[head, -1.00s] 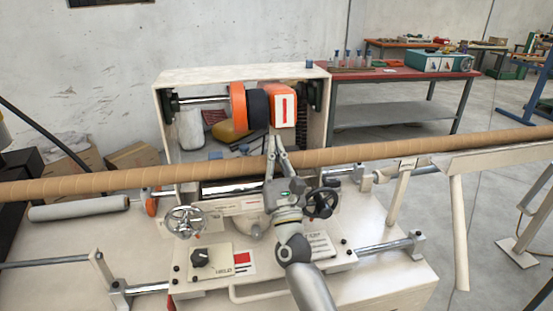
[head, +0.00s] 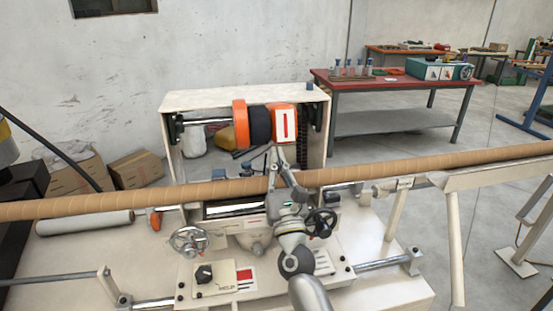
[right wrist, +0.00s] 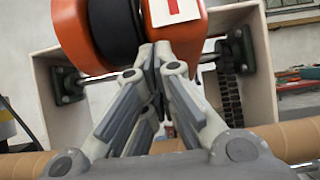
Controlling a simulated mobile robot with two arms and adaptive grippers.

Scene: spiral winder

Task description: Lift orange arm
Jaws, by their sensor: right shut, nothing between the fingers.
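The orange arm shows as an orange disc (head: 240,122) and an orange block (head: 284,124) with a white, red-marked plate, with a black ring (head: 259,124) between them. It sits on a shaft inside the pale frame. My right gripper (head: 273,150) is shut and empty, its fingers pointing up just below the orange block. In the right wrist view my right gripper (right wrist: 152,50) has its tips together at the lower edge of the orange block (right wrist: 175,18), with the orange disc (right wrist: 78,35) to the left. Whether the tips touch it I cannot tell. My left gripper is not in view.
The pale frame (head: 240,97) surrounds the orange arm. Handwheels (head: 189,240) and a knob panel (head: 215,277) are in front. A red table (head: 395,80) stands behind.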

